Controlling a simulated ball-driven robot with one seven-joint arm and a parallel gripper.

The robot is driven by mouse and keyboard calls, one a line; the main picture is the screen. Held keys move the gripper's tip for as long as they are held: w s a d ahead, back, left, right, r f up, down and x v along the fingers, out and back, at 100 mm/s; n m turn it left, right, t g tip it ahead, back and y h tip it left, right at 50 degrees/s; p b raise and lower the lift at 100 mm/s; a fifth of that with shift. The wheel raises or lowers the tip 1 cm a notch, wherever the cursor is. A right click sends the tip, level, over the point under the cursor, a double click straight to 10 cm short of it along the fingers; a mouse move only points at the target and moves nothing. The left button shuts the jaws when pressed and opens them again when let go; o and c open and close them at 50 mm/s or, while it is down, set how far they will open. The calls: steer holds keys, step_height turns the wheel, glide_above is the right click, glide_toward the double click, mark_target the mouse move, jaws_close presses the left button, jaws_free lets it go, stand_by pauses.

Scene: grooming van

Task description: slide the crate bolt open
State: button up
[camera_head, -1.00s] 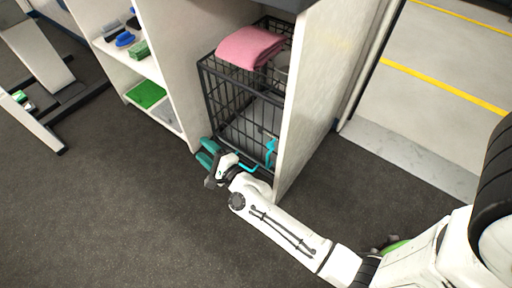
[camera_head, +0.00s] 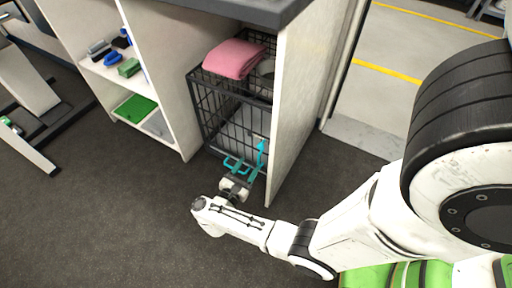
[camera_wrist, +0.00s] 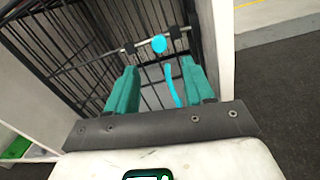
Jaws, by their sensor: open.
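A black wire crate (camera_head: 197,108) stands in the cabinet bay. In the wrist view, a silver bolt rod (camera_wrist: 128,47) runs across the crate's bars, with a round cyan knob (camera_wrist: 158,44) on it. A bent cyan strip (camera_wrist: 170,85) hangs below the knob. Cyan hardware also shows at the crate's lower right front in the head view (camera_head: 262,150). My gripper (camera_wrist: 158,66) is open and faces the crate front, one teal finger to each side of the knob in the picture. It appears empty. I cannot tell whether the fingers reach as deep as the knob.
A folded pink towel (camera_head: 234,57) lies on the crate. A white cabinet panel (camera_head: 302,100) stands close on the crate's right. Shelves with brushes and a green box (camera_head: 129,68) are left. The dark floor (camera_head: 110,215) in front is clear.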

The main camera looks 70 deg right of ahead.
mark_target(259, 148)
steer(key=d, duration=0.3)
steer(key=s+d, duration=0.1)
steer(key=d, duration=0.2)
steer(key=d+b, duration=0.1)
steer(key=d, duration=0.3)
steer(key=shift+s+d, duration=0.1)
steer(key=shift+s, duration=0.3)
steer(key=shift+c, duration=0.4)
jaws_close()
